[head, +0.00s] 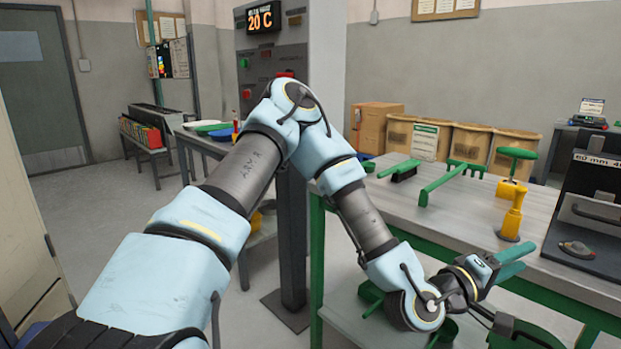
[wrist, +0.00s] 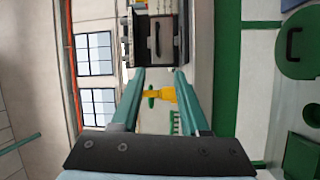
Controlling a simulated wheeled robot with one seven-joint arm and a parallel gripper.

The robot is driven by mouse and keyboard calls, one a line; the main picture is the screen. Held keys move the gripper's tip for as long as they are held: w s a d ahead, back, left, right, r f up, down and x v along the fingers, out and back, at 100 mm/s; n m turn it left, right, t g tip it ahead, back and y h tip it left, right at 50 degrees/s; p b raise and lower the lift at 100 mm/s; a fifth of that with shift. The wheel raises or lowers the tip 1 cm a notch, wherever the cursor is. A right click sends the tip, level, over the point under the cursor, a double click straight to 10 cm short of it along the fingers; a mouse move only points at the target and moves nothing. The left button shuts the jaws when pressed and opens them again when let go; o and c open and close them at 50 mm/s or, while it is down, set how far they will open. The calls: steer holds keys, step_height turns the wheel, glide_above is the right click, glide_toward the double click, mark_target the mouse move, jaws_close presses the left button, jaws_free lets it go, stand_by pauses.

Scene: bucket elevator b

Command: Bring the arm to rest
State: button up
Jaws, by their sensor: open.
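My gripper (head: 520,259) is at the lower right of the head view, its green fingers out over the front edge of the grey-topped workbench (head: 465,208). The arm bends down from a high elbow to reach there. In the wrist view the two fingers of my gripper (wrist: 160,72) stand apart with nothing held between them. A yellow tool (wrist: 160,94) shows beyond the gap, and I cannot tell from this view how far off it is.
On the bench are a yellow tool (head: 513,215), a green rake (head: 450,180), a green brush (head: 398,170) and a dark case (head: 590,215) at right. Brown bins (head: 455,142) stand behind. A control column (head: 272,60) stands behind my elbow. Open floor shows at left.

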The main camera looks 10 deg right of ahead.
steer(key=w+a+f+m+t+y+p, duration=0.1)
steer(key=w+a+f+m+y+p, duration=0.35)
steer(key=w+a+y, duration=1.05)
steer(key=w+a+r+n+y, duration=0.1)
steer(key=w+a+r, duration=0.1)
steer(key=a, duration=1.2)
steer(key=w+a+r+n+y, duration=0.1)
steer(key=w+a+r, duration=0.1)
steer(key=a, duration=1.1)
steer(key=s+a+r+n+g+y+p, duration=0.1)
steer(key=s+a+r, duration=0.3)
steer(key=a, duration=0.5)
steer(key=shift+s+a+r+g+y+p, duration=0.2)
steer(key=shift+s+a+g+y+p, duration=0.15)
steer(key=shift+s+g, duration=0.2)
